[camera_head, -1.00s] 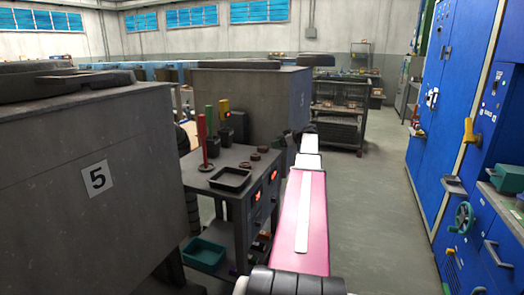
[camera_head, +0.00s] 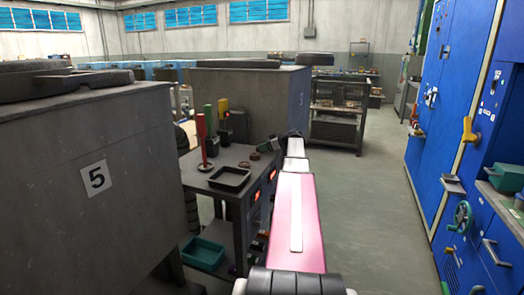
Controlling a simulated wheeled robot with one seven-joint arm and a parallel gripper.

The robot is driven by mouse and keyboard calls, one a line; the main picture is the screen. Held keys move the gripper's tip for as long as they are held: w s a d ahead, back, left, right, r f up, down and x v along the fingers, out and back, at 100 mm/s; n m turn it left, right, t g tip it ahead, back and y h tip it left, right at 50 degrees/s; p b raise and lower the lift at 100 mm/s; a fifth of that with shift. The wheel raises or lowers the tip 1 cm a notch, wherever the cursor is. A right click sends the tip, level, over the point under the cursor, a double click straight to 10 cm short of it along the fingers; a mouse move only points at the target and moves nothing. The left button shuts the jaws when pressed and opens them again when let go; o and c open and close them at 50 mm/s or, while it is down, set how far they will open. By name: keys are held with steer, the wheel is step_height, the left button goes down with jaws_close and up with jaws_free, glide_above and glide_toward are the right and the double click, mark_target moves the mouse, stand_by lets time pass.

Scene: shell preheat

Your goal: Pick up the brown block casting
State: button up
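Small brown castings lie on the dark workbench (camera_head: 208,182). One brown piece (camera_head: 254,156) sits near the bench's middle, and another brown piece (camera_head: 244,165) lies just in front of it to the left. They are too small for me to tell which is the block casting. My pink and white arm reaches over the right side of the bench. My gripper (camera_head: 270,146) is at its far end, dark and small, just right of and behind the brown pieces. Its fingers are too small and dark to show whether they are open or hold anything.
A black tray (camera_head: 230,178) lies at the bench's front. Red, green and yellow upright items (camera_head: 201,126) stand at its left and back. A teal bin (camera_head: 203,252) is on the lower shelf. A large grey box marked 5 (camera_head: 90,210) stands left. The floor at right is open.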

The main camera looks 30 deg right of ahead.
steer(key=c, duration=0.4)
